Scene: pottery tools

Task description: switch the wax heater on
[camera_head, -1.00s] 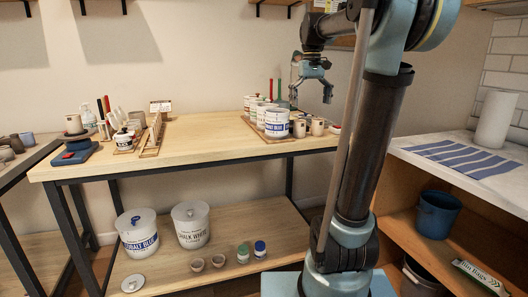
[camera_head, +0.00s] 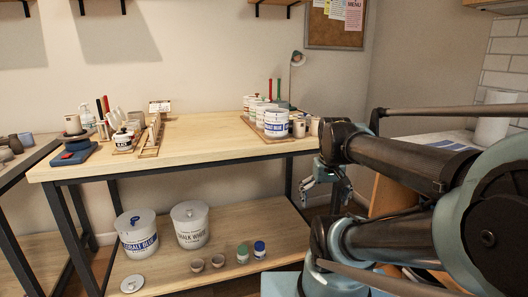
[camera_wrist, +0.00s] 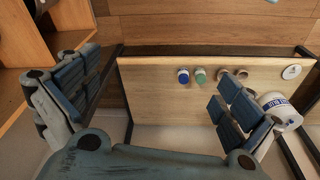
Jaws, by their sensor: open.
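A blue box-shaped device (camera_head: 73,153) with a dark top and a small pale pot (camera_head: 72,125) on it stands at the left end of the wooden workbench (camera_head: 205,130). My gripper (camera_head: 328,190) hangs beside the bench's right end, below the top's level and far from the device. It is open and empty. In the wrist view its spread fingers (camera_wrist: 158,85) face down over the lower shelf (camera_wrist: 215,95). The device is outside the wrist view.
Labelled glaze tubs (camera_head: 276,122) and cups stand at the bench's right. Large buckets (camera_head: 190,225) and small jars sit on the lower shelf. The bench top's middle is clear.

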